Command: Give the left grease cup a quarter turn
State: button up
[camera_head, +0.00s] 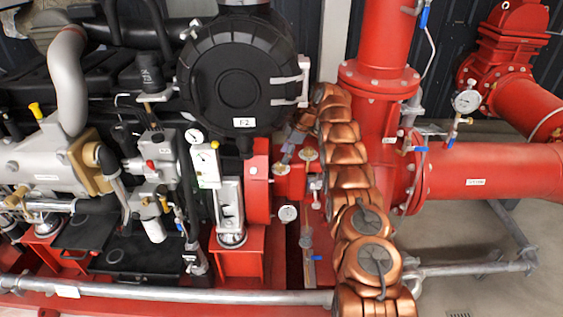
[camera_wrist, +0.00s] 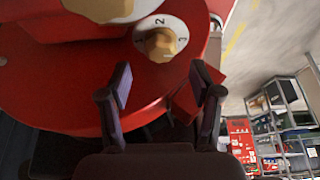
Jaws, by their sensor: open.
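Two small brass grease cups show in the head view on the red pump housing: the left one (camera_head: 281,169) is lower, and the right one (camera_head: 309,154) is slightly higher. In the wrist view a brass cup (camera_wrist: 161,45) sits on a white dial marked with numbers, 2 and 3 readable. I cannot tell for sure which cup this is. My gripper (camera_wrist: 164,84) is open and empty, its fingers apart below that cup in the picture and not touching it. In the head view my gripper (camera_head: 286,157) is small, close above the left cup.
A pale round part (camera_wrist: 100,8) is cut off at the wrist view's top left. A pressure gauge (camera_head: 287,213) and a blue-handled valve (camera_head: 313,258) sit below the cups. A red vertical pipe (camera_head: 385,45) stands right of my arm. A silver rail (camera_head: 170,294) runs along the front.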

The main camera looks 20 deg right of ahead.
aim_at(281, 165)
jog(key=shift+p+x, duration=0.7)
jog(key=shift+x, duration=1.3)
jog(key=shift+s, duration=0.1)
jog(key=c, duration=1.1)
jog(key=shift+c, duration=0.2)
jog(key=shift+f+b, duration=0.1)
jog(key=shift+b, duration=0.9)
